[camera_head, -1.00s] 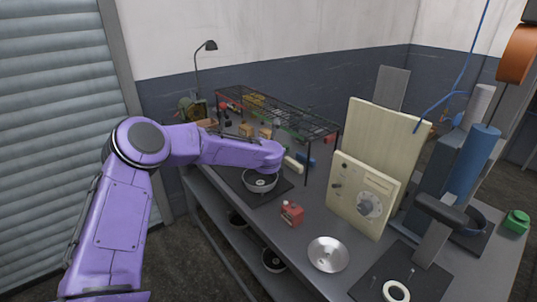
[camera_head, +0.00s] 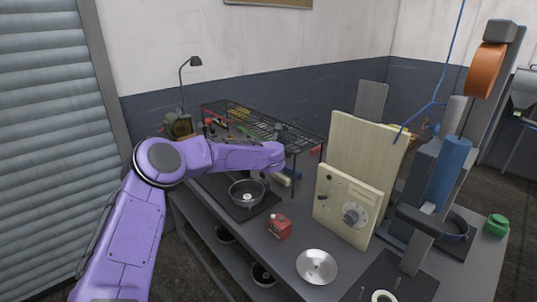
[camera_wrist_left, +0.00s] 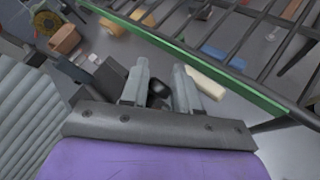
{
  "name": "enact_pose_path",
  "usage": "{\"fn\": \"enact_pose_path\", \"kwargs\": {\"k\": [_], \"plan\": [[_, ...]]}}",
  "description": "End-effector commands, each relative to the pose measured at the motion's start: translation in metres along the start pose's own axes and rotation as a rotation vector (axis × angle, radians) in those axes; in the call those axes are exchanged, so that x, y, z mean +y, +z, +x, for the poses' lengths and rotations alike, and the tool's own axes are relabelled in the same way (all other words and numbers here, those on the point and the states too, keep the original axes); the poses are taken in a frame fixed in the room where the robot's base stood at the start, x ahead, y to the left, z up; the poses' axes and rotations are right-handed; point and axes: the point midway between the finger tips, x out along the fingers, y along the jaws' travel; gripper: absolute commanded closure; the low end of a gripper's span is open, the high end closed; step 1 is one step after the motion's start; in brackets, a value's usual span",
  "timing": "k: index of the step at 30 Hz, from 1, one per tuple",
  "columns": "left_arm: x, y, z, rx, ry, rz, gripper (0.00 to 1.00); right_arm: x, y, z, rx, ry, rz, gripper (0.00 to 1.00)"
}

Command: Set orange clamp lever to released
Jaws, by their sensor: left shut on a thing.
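An orange rounded part (camera_head: 487,70) sits high on a grey post at the right of the head view; I cannot tell whether it is the clamp lever or how it is set. My left gripper is above and behind the dark round pan (camera_head: 246,193); its fingers are mostly hidden there by my purple arm. In the left wrist view my left gripper (camera_wrist_left: 160,82) has its fingers close around a small dark thing (camera_wrist_left: 157,92), only partly visible. My right gripper is out of view.
A black wire rack (camera_head: 260,125) stands close behind my left gripper. A red can (camera_head: 279,226), a silver dish (camera_head: 316,266) and a cream panel with a dial (camera_head: 345,205) stand on the grey bench. A blue cylinder (camera_head: 451,170) is at the right.

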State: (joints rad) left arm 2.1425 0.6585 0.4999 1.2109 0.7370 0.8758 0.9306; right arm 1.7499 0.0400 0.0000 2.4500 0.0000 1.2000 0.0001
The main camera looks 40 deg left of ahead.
Motion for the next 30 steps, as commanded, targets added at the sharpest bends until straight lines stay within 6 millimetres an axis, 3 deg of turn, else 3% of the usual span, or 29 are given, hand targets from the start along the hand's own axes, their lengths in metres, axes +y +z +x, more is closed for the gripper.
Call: {"fn": "enact_pose_path", "kwargs": {"k": [11,12,13,30], "plan": [[-0.0053,-0.0021,-0.0003,0.001,-0.009,0.003,1.0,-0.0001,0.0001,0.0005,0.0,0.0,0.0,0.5],[-0.0054,-0.0023,-0.0002,0.002,-0.009,0.003,0.6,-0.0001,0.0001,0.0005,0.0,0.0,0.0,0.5],[-0.0054,-0.0025,-0.0002,0.002,-0.009,0.003,0.51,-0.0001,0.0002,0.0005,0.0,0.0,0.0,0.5],[-0.0006,-0.0029,0.0007,0.004,-0.001,0.0,0.51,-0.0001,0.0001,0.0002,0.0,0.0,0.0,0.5]]}}
